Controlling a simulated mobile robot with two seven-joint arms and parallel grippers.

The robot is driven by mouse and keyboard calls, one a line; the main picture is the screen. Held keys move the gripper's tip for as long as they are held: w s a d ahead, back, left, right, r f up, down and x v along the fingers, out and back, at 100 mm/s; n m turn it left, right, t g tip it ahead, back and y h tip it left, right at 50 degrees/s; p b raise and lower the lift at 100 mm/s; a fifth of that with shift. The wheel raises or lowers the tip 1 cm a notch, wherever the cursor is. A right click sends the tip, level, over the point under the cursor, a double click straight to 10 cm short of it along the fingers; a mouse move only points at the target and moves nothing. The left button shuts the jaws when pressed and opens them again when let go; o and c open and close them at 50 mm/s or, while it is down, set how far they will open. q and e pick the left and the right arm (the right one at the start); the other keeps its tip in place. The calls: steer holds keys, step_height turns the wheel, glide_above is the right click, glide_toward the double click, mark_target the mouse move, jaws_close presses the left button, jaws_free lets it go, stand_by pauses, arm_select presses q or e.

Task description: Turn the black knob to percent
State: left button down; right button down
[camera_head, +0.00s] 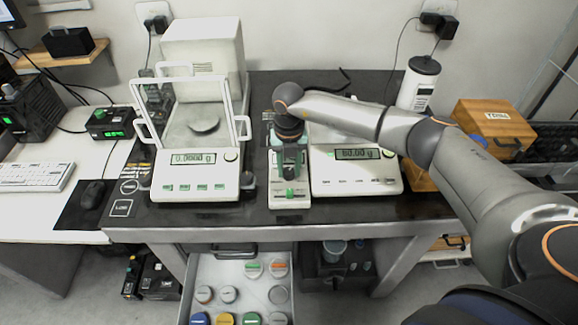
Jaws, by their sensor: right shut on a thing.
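A narrow white instrument (290,201) with a green key stands between two balances on the dark table. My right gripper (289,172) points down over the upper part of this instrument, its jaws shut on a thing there. The black knob is hidden by the gripper and wrist, so I cannot read its setting. My left gripper is not in view.
A left balance (178,186) with a glass draft shield reads 0.0000 g. A right balance (335,182) reads 60.00 g, and my right forearm passes above it. Below the table front is an open drawer (207,270) of colored-lid jars. A wooden box (490,122) stands at right.

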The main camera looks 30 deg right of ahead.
mark_target(289, 171)
stand_by(0.3)
steer(key=c, duration=0.5)
jaws_free()
step_height(289, 171, up, 13)
steer(key=b, duration=0.1)
steer(key=shift+f, duration=0.2)
